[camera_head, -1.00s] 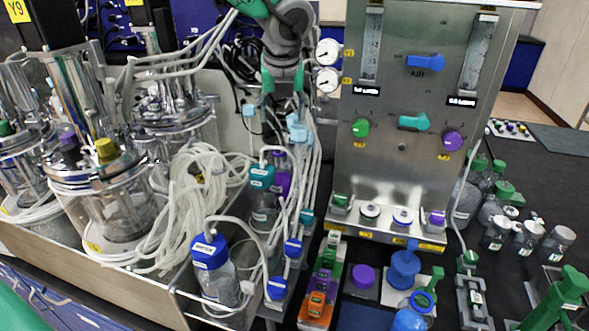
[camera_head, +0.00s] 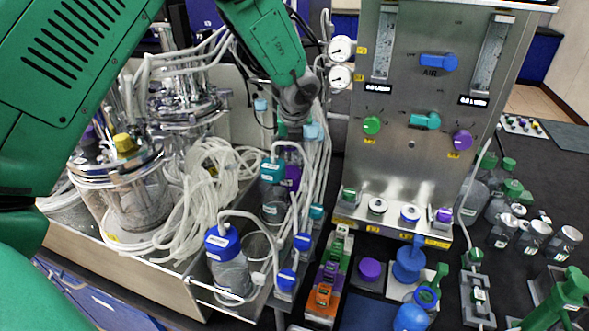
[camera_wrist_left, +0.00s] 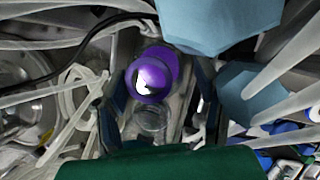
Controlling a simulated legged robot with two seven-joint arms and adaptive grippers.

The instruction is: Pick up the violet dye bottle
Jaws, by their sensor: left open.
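The violet dye bottle (camera_head: 291,178) stands in the narrow rack beside the tubing, partly hidden behind a teal-capped bottle (camera_head: 272,190). In the left wrist view its violet cap (camera_wrist_left: 151,76) is near the middle, with a clear body below it. My left gripper (camera_head: 292,128) points down above the violet bottle in the head view. In the wrist view its dark fingers (camera_wrist_left: 165,100) are apart, one on each side of the bottle, and hold nothing. Whether they touch it I cannot tell. My right gripper is not in view.
White tubes (camera_head: 222,178) crowd the left side. Light blue fittings (camera_wrist_left: 245,92) hang close to the left gripper. A blue-capped bottle (camera_head: 228,262) stands in front, and a steel panel (camera_head: 412,145) rises at right. Violet, blue and green items stand around the panel's foot.

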